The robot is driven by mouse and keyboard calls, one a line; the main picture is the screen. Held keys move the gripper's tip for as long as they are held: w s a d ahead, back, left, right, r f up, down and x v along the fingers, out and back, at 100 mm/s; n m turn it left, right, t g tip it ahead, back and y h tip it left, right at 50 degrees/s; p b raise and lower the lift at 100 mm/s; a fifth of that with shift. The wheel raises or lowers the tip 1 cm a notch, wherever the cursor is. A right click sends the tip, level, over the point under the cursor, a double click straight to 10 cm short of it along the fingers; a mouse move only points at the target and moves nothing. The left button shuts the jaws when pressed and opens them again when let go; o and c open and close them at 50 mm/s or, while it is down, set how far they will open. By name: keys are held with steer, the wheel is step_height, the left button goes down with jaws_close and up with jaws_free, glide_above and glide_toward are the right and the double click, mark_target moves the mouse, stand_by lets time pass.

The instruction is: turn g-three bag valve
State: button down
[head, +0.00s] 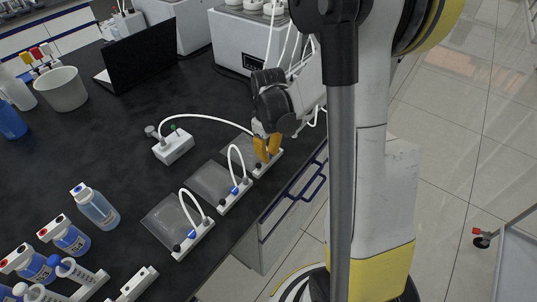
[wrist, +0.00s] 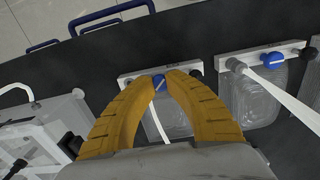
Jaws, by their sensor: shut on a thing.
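Three clear gas bags with white bars lie in a row along the bench edge in the head view. My gripper (head: 267,148) is at the farthest bag (head: 236,139), its yellow fingers pointing down at the white bar. In the wrist view my gripper (wrist: 162,77) is shut on a small blue valve (wrist: 158,82) on that bag's bar (wrist: 126,80). The fingers hide the valve in the head view. The middle bag (head: 208,180) and nearest bag (head: 168,221) have blue valves and white tubes. The bag labels are too small to read.
A white block with a tube (head: 173,147) lies left of the far bag. A white reactor unit (head: 237,43) stands behind. Bottles (head: 95,206) and a white tub (head: 61,89) are on the left. Blue drawer handles (head: 306,186) stick out below the bench edge.

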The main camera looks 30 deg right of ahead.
mark_target(269, 155)
steer(key=m, duration=0.4)
steer(key=shift+m, duration=0.3)
steer(key=shift+m+b, duration=0.3)
steer(key=shift+m, duration=1.7)
steer(key=c, duration=1.3)
jaws_free()
step_height(269, 155, up, 12)
